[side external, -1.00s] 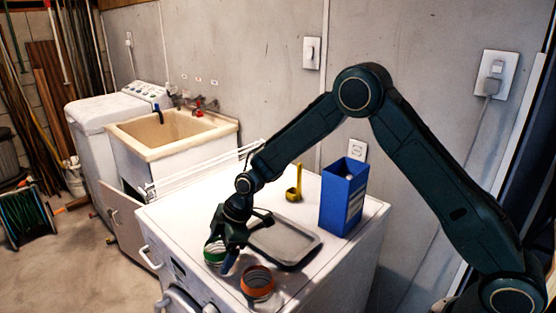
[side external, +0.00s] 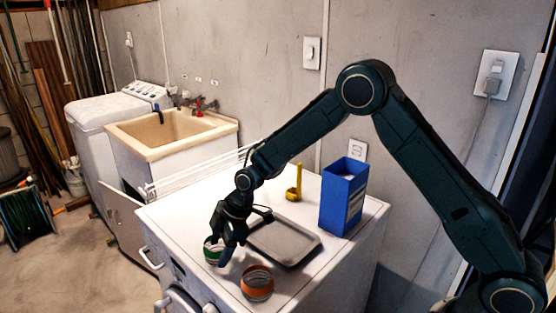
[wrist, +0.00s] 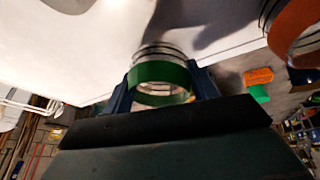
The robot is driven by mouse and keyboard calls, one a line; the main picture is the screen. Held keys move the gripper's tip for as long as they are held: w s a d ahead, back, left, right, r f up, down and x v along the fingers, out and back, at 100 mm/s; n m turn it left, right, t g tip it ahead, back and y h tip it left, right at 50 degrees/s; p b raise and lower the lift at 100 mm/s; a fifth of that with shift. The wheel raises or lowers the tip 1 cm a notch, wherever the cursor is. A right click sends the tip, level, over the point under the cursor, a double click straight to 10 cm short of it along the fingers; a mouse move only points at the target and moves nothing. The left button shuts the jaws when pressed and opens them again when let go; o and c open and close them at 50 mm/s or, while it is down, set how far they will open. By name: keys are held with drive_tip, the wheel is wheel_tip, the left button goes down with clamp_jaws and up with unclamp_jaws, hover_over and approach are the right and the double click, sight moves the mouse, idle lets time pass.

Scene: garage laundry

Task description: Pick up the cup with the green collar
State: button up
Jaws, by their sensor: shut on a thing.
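The cup with the green collar (side external: 212,254) is near the front left of the white machine top in the side view, partly hidden by my gripper (side external: 228,250). In the wrist view the cup (wrist: 160,75) is between the two fingers, its green band level with the fingertips. My gripper (wrist: 161,85) is shut on this cup. I cannot tell whether the cup's base touches the top. A cup with an orange collar (side external: 257,283) stands apart to the right, and it also shows in the wrist view (wrist: 296,27).
A grey tray (side external: 318,243) lies just behind my gripper. A blue open box (side external: 343,200) stands at the back right, and a yellow scoop (side external: 293,194) lies behind the tray. The white machine top (side external: 180,215) is clear at its left; its front edge is close.

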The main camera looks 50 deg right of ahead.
wheel_tip(320, 180, up, 19)
idle(0.6)
idle(0.4)
drive_tip(key=d+f+n, duration=0.2)
drive_tip(key=d+f, duration=0.3)
drive_tip(key=d, duration=0.3)
drive_tip(key=s+d+f+n+g+y, duration=0.1)
drive_tip(key=d+f+n, duration=0.1)
drive_tip(key=d+f, duration=0.3)
drive_tip(key=d, duration=0.3)
drive_tip(key=shift+s+f+n+g, duration=0.2)
drive_tip(key=shift+s+n+g, duration=0.1)
drive_tip(key=shift+d+f, duration=0.1)
drive_tip(key=shift+f, duration=0.15)
drive_tip(key=shift+f, duration=3.7)
drive_tip(key=shift+f, duration=0.45)
